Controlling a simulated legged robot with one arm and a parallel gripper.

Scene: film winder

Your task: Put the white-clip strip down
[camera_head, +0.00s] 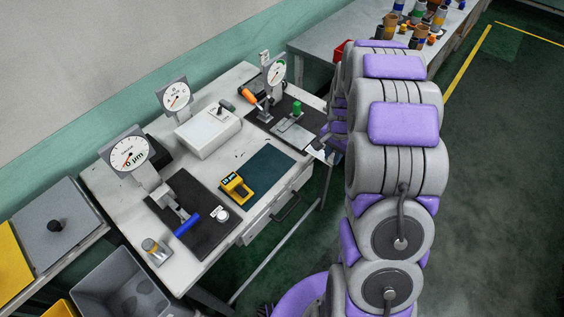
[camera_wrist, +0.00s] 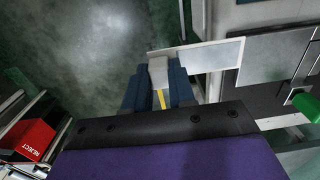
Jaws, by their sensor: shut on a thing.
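My gripper (camera_wrist: 158,88) is shut on the pale clip end of the white-clip strip (camera_wrist: 210,55). The strip is a flat silvery-white piece reaching right from the fingers in the wrist view. The clip (camera_wrist: 158,70) shows between the dark blue fingertips. In the head view the strip (camera_head: 318,152) shows as a small pale patch at the table's right edge, beside my arm, which hides most of the gripper. Green floor lies below the fingers. Whether the strip's far end touches anything is unclear.
The white table (camera_head: 160,185) carries dial gauges, a yellow device (camera_head: 236,186), a dark green mat (camera_head: 265,168) and a white box (camera_head: 207,131). A green knob (camera_wrist: 306,103) stands right of the strip on a dark gauge base. A red REJECT bin (camera_wrist: 28,140) is at left.

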